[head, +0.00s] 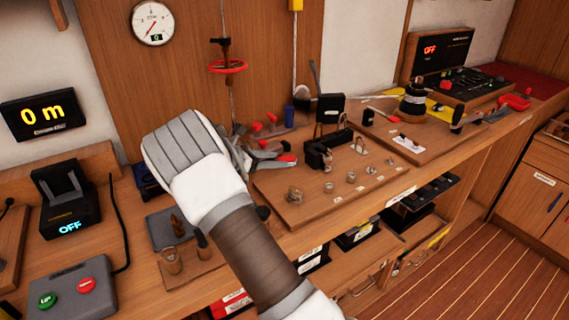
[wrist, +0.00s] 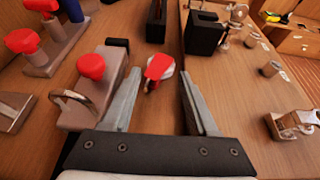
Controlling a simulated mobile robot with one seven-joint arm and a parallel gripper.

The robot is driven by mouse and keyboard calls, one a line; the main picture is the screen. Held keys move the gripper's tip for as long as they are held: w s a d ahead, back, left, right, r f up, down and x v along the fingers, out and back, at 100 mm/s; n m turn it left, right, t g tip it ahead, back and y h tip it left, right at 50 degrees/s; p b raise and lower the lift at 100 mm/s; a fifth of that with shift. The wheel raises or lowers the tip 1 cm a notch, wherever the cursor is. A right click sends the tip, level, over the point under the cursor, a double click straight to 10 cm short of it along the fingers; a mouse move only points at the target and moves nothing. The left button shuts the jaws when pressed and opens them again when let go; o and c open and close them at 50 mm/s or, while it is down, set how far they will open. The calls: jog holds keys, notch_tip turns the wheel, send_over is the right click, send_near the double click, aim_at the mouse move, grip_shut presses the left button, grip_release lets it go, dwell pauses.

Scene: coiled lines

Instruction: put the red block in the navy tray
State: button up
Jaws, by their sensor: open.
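The red block (wrist: 158,67) shows in the wrist view just past and between my fingertips, over a small pale round piece; I cannot tell how it rests on it. In the head view the red block (head: 287,158) is a small red patch at the tips of my fingers, left of the wooden board. My gripper (wrist: 160,92) is open with nothing held; in the head view my gripper (head: 273,158) is partly hidden by my own wrist. A dark navy thing (head: 147,182), probably the navy tray, is left of my arm, mostly hidden.
A grey fixture with a red knob (wrist: 90,66) stands close to my left finger. The raised wooden board (head: 330,200) with small metal parts and a black block (wrist: 203,33) lies right. A grey tray (head: 165,240) and control box (head: 70,292) are at left.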

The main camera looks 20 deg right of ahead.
jog(key=x, duration=0.3)
jog(key=shift+r, duration=0.1)
grip_shut()
notch_tip(320, 180, up, 5)
jog(key=shift+f+p, duration=0.1)
jog(key=shift+p, duration=0.45)
jog(key=d+r, duration=0.2)
jog(key=d, duration=0.1)
jog(key=s+d+r+p, duration=0.1)
jog(key=d+r, duration=0.1)
jog(key=d, duration=0.2)
jog(key=s+d+r, duration=0.1)
jog(key=d+r, duration=0.1)
jog(key=d, duration=0.2)
jog(key=shift+s+d+r, duration=0.1)
jog(key=shift+d+r, duration=0.05)
jog(key=shift+d, duration=0.05)
